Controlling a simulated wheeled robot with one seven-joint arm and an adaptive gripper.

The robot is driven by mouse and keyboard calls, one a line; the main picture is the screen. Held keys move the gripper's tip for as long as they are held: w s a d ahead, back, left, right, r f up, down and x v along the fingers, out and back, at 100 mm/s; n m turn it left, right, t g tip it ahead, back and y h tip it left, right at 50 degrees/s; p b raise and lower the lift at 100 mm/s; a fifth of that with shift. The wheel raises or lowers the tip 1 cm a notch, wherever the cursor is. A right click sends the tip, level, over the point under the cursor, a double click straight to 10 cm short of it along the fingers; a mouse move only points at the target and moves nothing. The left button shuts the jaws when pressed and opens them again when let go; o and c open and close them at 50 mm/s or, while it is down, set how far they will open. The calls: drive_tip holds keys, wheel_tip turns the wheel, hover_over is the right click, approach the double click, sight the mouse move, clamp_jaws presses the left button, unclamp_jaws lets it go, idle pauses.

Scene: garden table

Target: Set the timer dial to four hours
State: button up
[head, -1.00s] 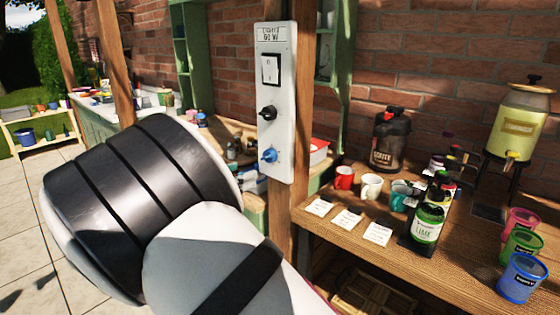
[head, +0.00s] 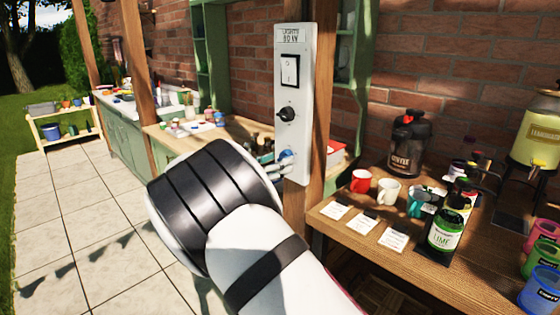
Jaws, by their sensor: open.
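A white control panel (head: 292,210) is fixed upright to a wooden post. It carries a rocker switch (head: 290,71) at the top, a black dial (head: 287,114) in the middle and a blue dial (head: 287,158) low down. The label at its top and the dial markings are too small to read, so I cannot tell which dial is the timer. My gripper (head: 272,164) is open beside the blue dial, its fingers close to the dial's left side. My arm hides most of the gripper, and I cannot tell whether the fingers touch the dial.
To the right a wooden table (head: 356,262) holds several mugs, cards, a green lime bottle (head: 445,236), a dark dispenser (head: 408,145) and a lemonade dispenser (head: 537,135). Behind the post is a green counter (head: 130,140). Paving (head: 75,215) is clear at left.

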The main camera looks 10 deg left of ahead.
drive_tip(key=shift+x, duration=0.8)
drive_tip(key=shift+c, duration=0.3)
drive_tip(key=c, duration=1.1)
